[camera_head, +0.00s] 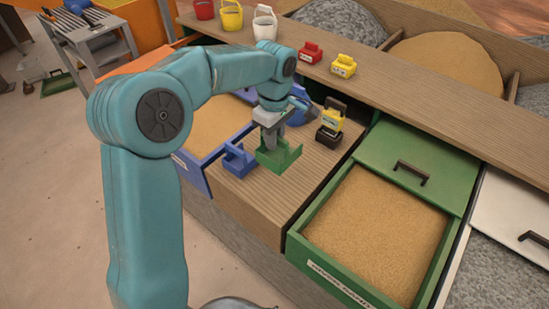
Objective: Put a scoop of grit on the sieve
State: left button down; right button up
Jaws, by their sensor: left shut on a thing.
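My left gripper (269,143) reaches down over the wooden bench and is shut on a small green open-topped scoop (291,158). The scoop is at or just above the bench top; I cannot tell if it touches. What lies inside it is too small to tell. Grey gritty material (513,262) shows in the white drawer at the right edge. I cannot make out a sieve for sure. My right gripper is not in view.
A blue scoop (238,161) stands left of the green one. Yellow and black pieces (330,125) stand to its right. The open green drawer (313,262) holds tan grains. A blue drawer (190,172) holds sand. Buckets (231,16) and red (310,54) and yellow (343,67) pieces line the shelf.

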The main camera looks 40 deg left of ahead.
pick_arm(q)
notch_tip(320, 180, up, 4)
jog(key=shift+r, duration=0.15)
notch_tip(320, 180, up, 5)
jog(key=p, duration=0.5)
jog(key=shift+r, duration=0.15)
jog(key=shift+w, duration=0.1)
